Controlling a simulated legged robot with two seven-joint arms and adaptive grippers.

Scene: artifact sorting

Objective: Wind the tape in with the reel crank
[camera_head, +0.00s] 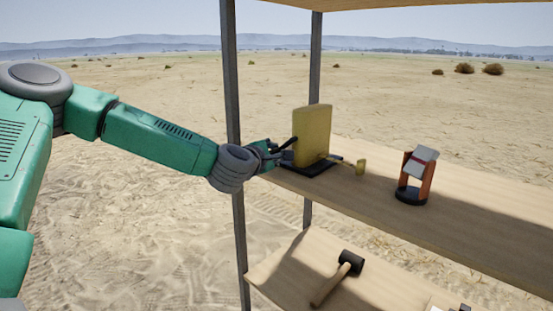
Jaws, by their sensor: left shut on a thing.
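The tape reel (314,133) is a yellow upright body on a dark base (309,167), standing near the left end of the upper shelf. A short yellow piece (360,167) sticks out from its right side, low down; I cannot tell whether it is the tape's end. My left gripper (281,150) comes in from the left and is at the reel's left side. It is shut on a part there, most likely the crank, which the fingers mostly hide. My right gripper is not in view.
An orange stand with a dark round base (416,178) holds a grey and red block farther right on the upper shelf (470,213). A mallet (340,276) lies on the lower shelf. Dark posts (234,120) frame the shelves at left, close to my left forearm.

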